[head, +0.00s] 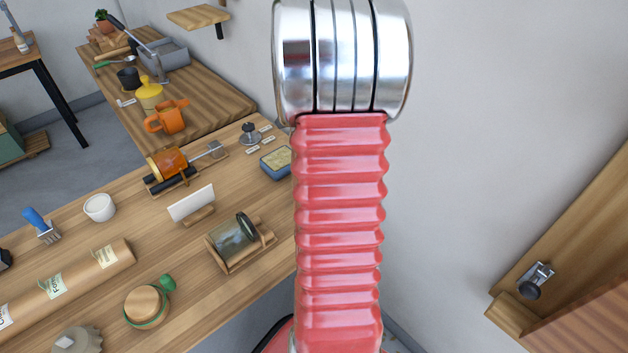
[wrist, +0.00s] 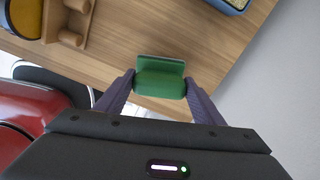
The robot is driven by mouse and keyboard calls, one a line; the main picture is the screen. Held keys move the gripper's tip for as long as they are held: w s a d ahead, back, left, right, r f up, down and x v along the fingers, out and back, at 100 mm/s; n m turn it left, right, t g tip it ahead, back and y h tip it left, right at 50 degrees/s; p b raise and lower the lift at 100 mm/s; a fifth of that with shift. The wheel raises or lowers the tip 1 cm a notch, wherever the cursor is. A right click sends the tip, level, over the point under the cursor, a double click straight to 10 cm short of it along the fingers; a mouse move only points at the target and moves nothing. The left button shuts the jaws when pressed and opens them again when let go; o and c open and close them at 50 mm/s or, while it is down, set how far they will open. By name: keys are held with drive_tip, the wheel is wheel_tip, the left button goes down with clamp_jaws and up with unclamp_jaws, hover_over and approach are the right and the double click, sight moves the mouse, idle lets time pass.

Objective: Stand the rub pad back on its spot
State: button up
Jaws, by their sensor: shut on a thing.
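The rub pad (wrist: 160,82), a green block with a flat raised plate along its far side, is between the two dark fingers of my gripper (wrist: 159,80) in the wrist view. The fingers are shut on its left and right ends. It shows over the wooden bench (wrist: 125,62), near the bench's front edge. I cannot tell whether it touches the wood. In the head view my red arm stands in front, and my gripper and the pad are hidden. I cannot make out the pad's spot.
A glass jar lies in a wooden cradle (head: 240,262). A blue tin (head: 275,163) stands right of an orange roller (head: 167,163). A white card (head: 191,203) stands mid-bench. A wooden disc with a green knob (head: 147,306) lies in front. A wall rises at right.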

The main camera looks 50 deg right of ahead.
drive_tip(key=shift+f, duration=0.6)
idle(0.3)
drive_tip(key=o, duration=1.6)
drive_tip(key=shift+r, duration=4.05)
